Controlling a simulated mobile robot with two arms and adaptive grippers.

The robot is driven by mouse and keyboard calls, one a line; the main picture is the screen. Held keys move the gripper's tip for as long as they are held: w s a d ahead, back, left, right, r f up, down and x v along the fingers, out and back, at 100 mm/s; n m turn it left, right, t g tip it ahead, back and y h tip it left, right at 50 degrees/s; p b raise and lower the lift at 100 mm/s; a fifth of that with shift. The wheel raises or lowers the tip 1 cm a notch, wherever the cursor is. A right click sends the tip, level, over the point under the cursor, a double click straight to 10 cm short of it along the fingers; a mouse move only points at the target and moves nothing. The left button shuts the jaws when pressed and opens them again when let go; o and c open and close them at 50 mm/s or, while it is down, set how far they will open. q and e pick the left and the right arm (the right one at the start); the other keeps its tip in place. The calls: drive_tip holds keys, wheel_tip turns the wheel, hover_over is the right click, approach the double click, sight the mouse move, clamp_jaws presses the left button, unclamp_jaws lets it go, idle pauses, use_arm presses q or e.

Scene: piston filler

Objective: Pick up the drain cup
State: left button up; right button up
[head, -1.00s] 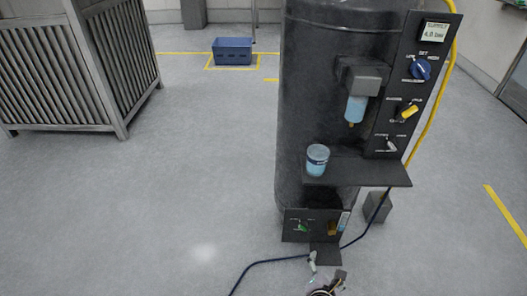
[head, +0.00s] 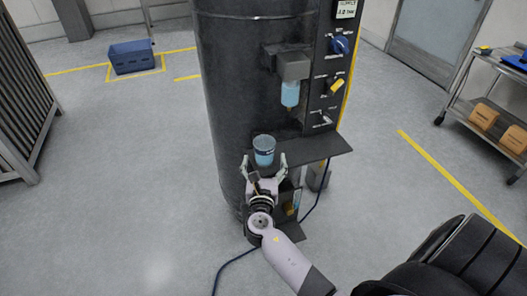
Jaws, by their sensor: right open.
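The drain cup (head: 264,146), a small light-blue cup with a pale rim, stands upright at the left end of the dark shelf (head: 318,148) on the black tank. My right gripper (head: 265,160) is open in front of the cup, with one finger to each side of its lower part. I cannot tell whether the fingers touch it. The cup's base is partly hidden by the gripper. My left gripper is not in view.
The black tank (head: 232,70) rises behind the shelf. A filter with a pale-blue bowl (head: 290,94) hangs above it, beside a panel with a blue knob (head: 340,45) and a yellow handle (head: 336,86). A blue hose (head: 232,262) lies on the floor. A cart (head: 462,98) stands at right.

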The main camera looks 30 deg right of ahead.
sight(265, 141)
drive_tip(key=x, duration=0.6)
drive_tip(key=shift+w+d+r+p, duration=0.1)
drive_tip(key=shift+w+p, duration=0.1)
drive_tip(key=shift+p, duration=0.2)
drive_tip(key=shift+c, duration=0.6)
drive_tip(key=c, duration=1.2)
